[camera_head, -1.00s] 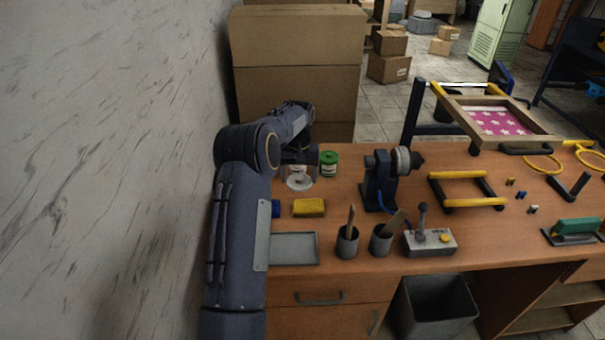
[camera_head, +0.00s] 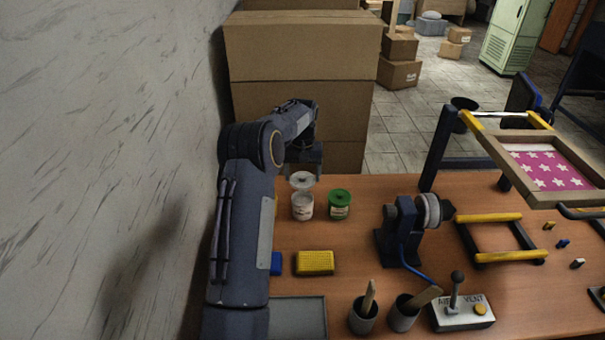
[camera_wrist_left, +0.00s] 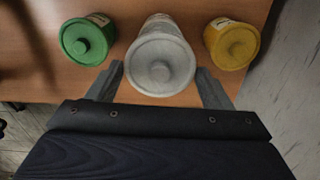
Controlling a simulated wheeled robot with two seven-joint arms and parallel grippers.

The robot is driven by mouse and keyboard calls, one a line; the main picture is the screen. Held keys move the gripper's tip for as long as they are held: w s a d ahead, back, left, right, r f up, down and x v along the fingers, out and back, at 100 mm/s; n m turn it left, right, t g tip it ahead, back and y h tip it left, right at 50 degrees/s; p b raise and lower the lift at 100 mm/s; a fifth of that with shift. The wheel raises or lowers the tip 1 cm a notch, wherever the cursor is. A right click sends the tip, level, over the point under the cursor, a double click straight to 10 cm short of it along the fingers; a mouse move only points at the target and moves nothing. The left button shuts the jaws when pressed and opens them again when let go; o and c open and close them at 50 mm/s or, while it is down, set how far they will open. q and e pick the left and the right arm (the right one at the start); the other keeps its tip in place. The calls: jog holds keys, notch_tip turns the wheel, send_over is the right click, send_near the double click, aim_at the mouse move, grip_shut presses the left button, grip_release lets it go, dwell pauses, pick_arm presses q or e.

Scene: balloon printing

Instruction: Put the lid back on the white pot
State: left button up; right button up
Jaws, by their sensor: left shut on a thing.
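The white pot (camera_head: 302,208) stands on the table, with a pale label on its front. Its round grey-white lid (camera_head: 301,181) with a knob is above the pot, apparently apart from it. In the left wrist view the lid (camera_wrist_left: 160,66) lies between the two fingers and covers most of the pot's top; the pot's side (camera_wrist_left: 161,24) shows behind it. My left gripper (camera_head: 303,170) is shut on the lid, and in the left wrist view its fingers (camera_wrist_left: 160,78) flank it. The exact gap between lid and rim is hard to tell. My right gripper is not in view.
A green-lidded pot (camera_head: 340,203) stands close to the right; a yellow-lidded pot (camera_wrist_left: 232,43) stands on the other side, mostly hidden by my arm in the head view. A yellow sponge (camera_head: 314,263) and a dark blue clamp device (camera_head: 401,228) are nearer. Boxes stand behind the table.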

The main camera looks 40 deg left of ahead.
aim_at(302, 184)
pick_arm(q)
jog(key=shift+f, duration=1.1)
notch_tip(302, 184, down, 2)
jog(key=shift+b, duration=0.95)
jog(key=shift+f+b, duration=0.65)
jog(key=shift+f, duration=0.45)
jog(key=shift+f, duration=0.15)
jog(key=o, duration=1)
jog(key=shift+o, duration=0.3)
